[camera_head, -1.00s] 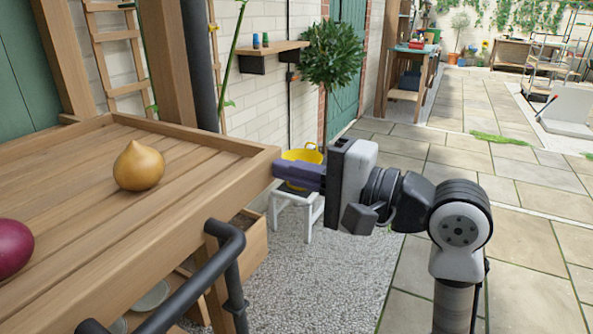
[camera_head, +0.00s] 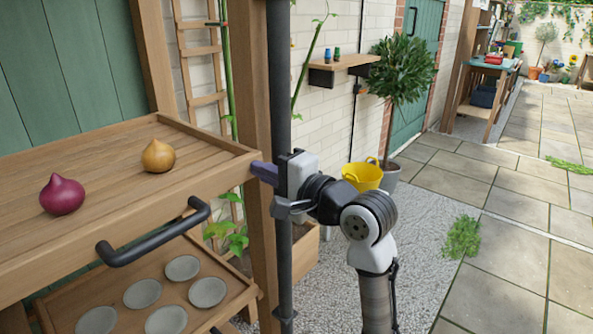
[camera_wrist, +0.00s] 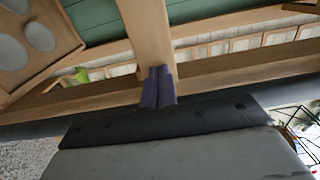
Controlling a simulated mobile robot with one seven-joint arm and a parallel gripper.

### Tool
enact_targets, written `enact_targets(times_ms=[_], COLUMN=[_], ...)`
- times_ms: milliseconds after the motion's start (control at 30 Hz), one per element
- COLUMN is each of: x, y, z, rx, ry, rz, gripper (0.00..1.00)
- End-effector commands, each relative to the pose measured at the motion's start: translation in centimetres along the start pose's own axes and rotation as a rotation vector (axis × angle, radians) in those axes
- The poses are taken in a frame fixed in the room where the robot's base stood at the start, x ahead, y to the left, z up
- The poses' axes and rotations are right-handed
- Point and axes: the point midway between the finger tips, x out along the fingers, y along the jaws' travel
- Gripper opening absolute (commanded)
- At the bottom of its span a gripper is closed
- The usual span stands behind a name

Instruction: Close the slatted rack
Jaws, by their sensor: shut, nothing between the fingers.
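The slatted rack (camera_head: 105,160) is a wooden tray with a raised rim and a black bar handle (camera_head: 155,245) on its front. A red onion (camera_head: 62,194) and a yellow onion (camera_head: 158,156) lie on it. Its front right corner is close beside the wooden post (camera_head: 262,200). My gripper (camera_head: 262,172) is at that corner with its purple fingers shut and empty. In the wrist view the fingertips (camera_wrist: 157,88) lie together in front of a wooden rail; I cannot tell whether they touch it.
A lower wooden tray (camera_head: 243,294) under the rack holds several grey round dishes (camera_head: 142,293). A dark vertical pipe (camera_head: 279,90) stands beside the post, close to my gripper. A yellow tub (camera_head: 362,175) and a potted tree (camera_head: 402,70) stand behind.

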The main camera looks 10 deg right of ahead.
Motion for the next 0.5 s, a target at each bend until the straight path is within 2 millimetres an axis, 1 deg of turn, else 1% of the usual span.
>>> enact_targets(times_ms=[33,200,333,500], x=[1.2,3.7,4.9,5.6], y=[-0.3,-0.2,-0.1,-0.1], z=[0.1,0.1,0.0,0.0], rx=[0.002,0.002,0.000,0.000], ry=[-0.006,-0.004,-0.002,0.000], rz=[0.001,0.000,0.001,-0.001], gripper=[0.00,0.00,0.00,0.00])
